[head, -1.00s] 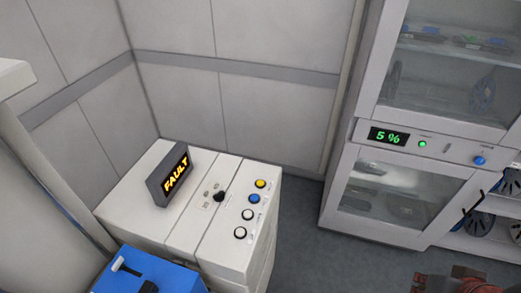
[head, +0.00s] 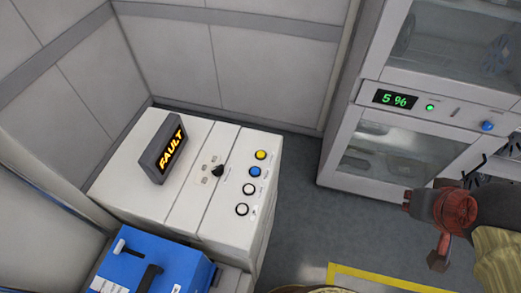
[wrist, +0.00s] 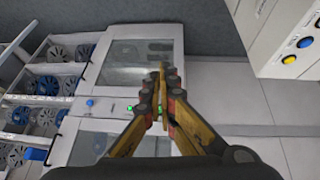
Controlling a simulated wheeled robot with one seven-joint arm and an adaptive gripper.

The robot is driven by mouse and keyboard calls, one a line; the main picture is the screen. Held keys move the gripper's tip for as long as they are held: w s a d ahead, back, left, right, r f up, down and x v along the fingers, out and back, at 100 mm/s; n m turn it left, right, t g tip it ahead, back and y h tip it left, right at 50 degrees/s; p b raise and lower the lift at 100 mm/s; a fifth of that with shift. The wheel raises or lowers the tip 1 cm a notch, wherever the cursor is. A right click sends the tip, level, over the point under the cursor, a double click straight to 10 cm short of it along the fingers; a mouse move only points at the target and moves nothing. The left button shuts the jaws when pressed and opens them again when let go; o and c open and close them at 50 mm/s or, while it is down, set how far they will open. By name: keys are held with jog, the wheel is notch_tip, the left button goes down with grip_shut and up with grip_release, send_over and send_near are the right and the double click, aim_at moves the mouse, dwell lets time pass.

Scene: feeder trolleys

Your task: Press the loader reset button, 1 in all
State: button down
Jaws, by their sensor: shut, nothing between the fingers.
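The white loader cabinet (head: 225,225) carries a column of buttons: yellow (head: 260,155), blue (head: 255,171) and two white ones (head: 248,188) (head: 242,209). Their labels are too small to read, so I cannot tell which is reset. A black knob (head: 217,171) sits left of them, and a tilted display (head: 170,150) reads FAULT. In the wrist view my gripper (wrist: 161,72) is shut and empty, pointing toward the glass-door cabinet. The yellow (wrist: 289,60) and blue (wrist: 305,42) buttons show there at upper right, well apart from the fingers.
A glass-door cabinet (head: 345,130) with a display reading 5 % and its own blue button (head: 487,126) stands at right. A blue unit (head: 140,265) sits at front left. Grey floor (head: 310,215) lies open between the cabinets, with a yellow line.

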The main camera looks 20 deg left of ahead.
jog(key=w+a+r+n+t+p, duration=0.1)
jog(key=w+a+r+n+p, duration=0.2)
jog(key=w, duration=0.4)
jog(key=w+a+r+n+p, duration=0.1)
jog(key=w+n+p, duration=0.25)
jog(key=w, duration=0.45)
jog(key=w+a+f+n+y+p, duration=0.25)
jog(key=w+a+n+p, duration=0.45)
jog(key=a, duration=0.5)
jog(key=n+g+y+p, duration=0.5)
jog(key=n+y+p, duration=0.2)
jog(key=n+p, duration=0.4)
send_over(260, 156)
notch_tip(260, 156, down, 10)
jog(key=m, duration=0.1)
jog(key=shift+f, duration=0.1)
jog(key=shift+f, duration=0.15)
notch_tip(260, 156, down, 8)
jog(key=b, duration=0.6)
jog(key=shift+f, duration=0.25)
jog(key=shift+f+b, duration=0.1)
jog(key=shift+b, duration=0.25)
